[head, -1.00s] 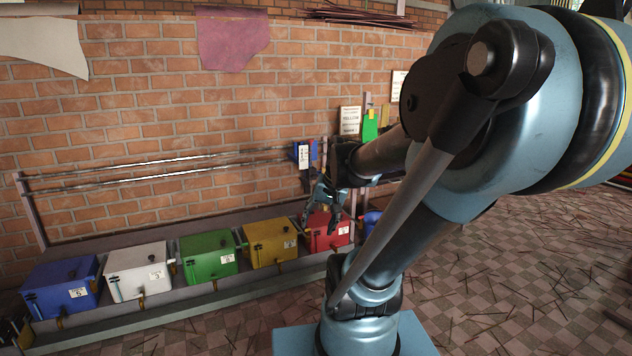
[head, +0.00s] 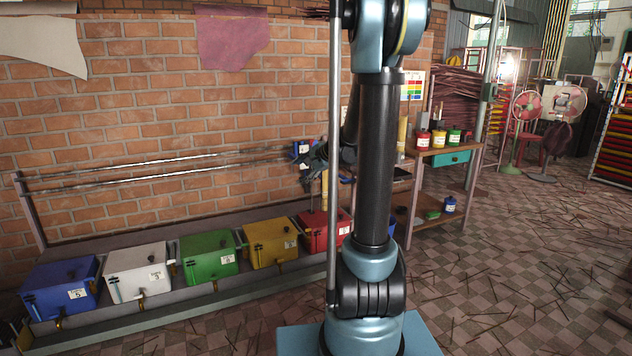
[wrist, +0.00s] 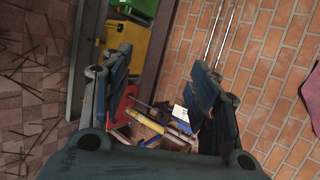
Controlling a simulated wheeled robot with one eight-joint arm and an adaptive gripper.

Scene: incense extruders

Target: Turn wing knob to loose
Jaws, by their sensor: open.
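A row of extruder boxes stands along the wall in the head view: blue (head: 60,280), white (head: 138,262), green (head: 208,250), yellow (head: 270,240) and red (head: 314,228). My gripper (head: 314,160) is above the red box, beside a small blue item with a white label (head: 302,150). In the wrist view my gripper (wrist: 160,88) has its fingers wide apart, with nothing held between them. The red box (wrist: 122,106) is partly hidden behind the left finger; the yellow box (wrist: 131,42) lies beyond.
Metal rails (head: 160,170) run along the brick wall above the boxes. A wooden shelf (head: 435,160) with small coloured pots stands right of my arm. My arm hides part of the area right of the red box. The tiled floor (head: 500,270) at right is clear except for scattered sticks.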

